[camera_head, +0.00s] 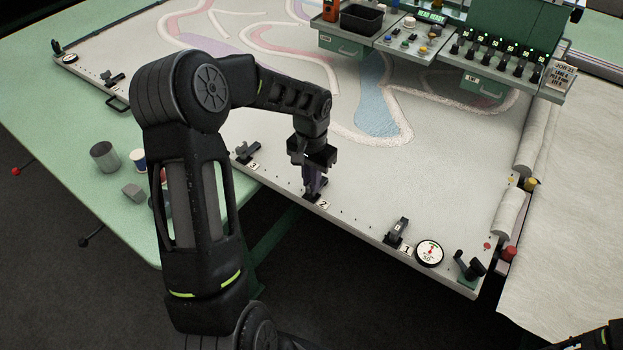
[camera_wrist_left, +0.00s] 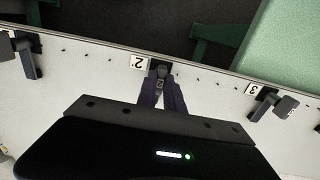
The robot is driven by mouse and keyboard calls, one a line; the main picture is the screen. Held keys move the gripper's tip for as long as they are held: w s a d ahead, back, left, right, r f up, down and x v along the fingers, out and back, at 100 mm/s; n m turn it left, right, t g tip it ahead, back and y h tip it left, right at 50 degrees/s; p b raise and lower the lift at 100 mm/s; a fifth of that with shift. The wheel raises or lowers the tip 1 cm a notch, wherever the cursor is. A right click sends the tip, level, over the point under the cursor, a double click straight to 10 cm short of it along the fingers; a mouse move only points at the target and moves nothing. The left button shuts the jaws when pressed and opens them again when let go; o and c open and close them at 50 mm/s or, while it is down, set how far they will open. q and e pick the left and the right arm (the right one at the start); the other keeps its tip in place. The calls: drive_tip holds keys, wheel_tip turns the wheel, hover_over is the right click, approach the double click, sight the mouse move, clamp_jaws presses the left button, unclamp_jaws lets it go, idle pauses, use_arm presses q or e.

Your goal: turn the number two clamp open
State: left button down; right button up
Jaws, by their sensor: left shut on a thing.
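The number two clamp (camera_head: 311,196) sits on the near edge of the white cloth frame, beside a plate marked 2 (camera_head: 324,205). My left gripper (camera_head: 313,186) comes down on it from above and is shut on its lever. In the left wrist view the fingers (camera_wrist_left: 162,100) close around the dark clamp (camera_wrist_left: 159,74), next to the 2 plate (camera_wrist_left: 139,63). The fingers hide much of the lever, so its exact angle is hard to tell. Part of my right arm shows at the bottom right corner; its gripper is out of view.
Clamp one (camera_head: 397,233) and a round gauge (camera_head: 430,252) lie to the right on the same edge. Clamp three (camera_head: 243,152) lies to the left. A green control console (camera_head: 480,85) stands over the far side.

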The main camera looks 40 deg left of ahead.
idle(0.7)
use_arm(q)
drive_tip(key=n+b, duration=0.3)
drive_tip(key=shift+f, duration=0.15)
drive_tip(key=n+b, duration=0.2)
drive_tip(key=n, duration=0.2)
drive_tip(key=shift+n, duration=0.4)
drive_tip(key=n+b, duration=0.1)
drive_tip(key=n, duration=0.3)
drive_tip(key=shift+b, duration=0.3)
drive_tip(key=n, duration=0.6)
drive_tip(key=shift+r, duration=0.2)
drive_tip(key=c, duration=1.5)
unclamp_jaws()
drive_tip(key=shift+o, duration=0.2)
